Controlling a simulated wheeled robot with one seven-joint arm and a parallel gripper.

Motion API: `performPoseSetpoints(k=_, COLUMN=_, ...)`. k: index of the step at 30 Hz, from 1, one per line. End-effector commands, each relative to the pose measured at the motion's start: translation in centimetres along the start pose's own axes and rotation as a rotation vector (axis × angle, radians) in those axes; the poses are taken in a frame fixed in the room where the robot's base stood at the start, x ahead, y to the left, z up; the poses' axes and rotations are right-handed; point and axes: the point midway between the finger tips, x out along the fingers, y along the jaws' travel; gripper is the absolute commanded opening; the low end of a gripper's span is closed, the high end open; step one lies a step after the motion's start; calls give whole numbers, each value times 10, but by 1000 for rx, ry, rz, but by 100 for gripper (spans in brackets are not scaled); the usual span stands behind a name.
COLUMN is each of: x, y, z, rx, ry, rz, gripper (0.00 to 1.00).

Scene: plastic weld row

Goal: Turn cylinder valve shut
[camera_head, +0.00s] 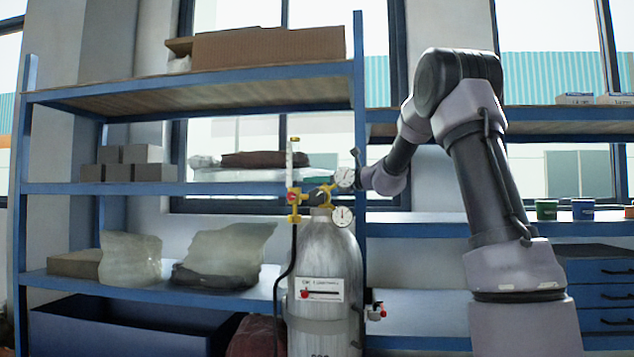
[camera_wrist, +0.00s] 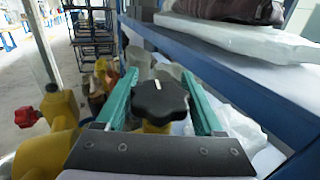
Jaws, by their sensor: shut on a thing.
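The grey gas cylinder (camera_head: 325,265) stands upright in front of the blue shelving, with a yellow valve and regulator assembly (camera_head: 325,194) and two round gauges at its top. The black lobed valve knob (camera_wrist: 160,101) has a small white mark on top and sits on a yellow stem in the wrist view. My gripper (camera_wrist: 160,80) has its teal fingers on either side of this knob and is shut on it. In the head view my arm reaches in from the right to the valve; the finger contact is too small to make out there.
A red knob (camera_wrist: 26,116) on a yellow fitting is left of my gripper in the wrist view. A blue shelf edge (camera_wrist: 225,85) runs close along the right, with a wrapped bundle on it. A dark hose (camera_head: 290,262) hangs beside the cylinder.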

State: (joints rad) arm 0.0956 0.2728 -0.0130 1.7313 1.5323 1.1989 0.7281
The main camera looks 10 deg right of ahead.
Motion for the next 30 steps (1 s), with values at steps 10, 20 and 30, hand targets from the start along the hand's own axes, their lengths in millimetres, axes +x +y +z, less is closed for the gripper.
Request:
performPoseSetpoints(k=10, x=0, y=-2, z=0, rx=-2, ry=0, rz=-56, gripper=14)
performPoseSetpoints(k=20, x=0, y=-2, z=0, rx=-3, ry=0, rz=-56, gripper=77)
performPoseSetpoints(k=30, x=0, y=-2, z=0, rx=-2, ry=0, rz=-55, gripper=99)
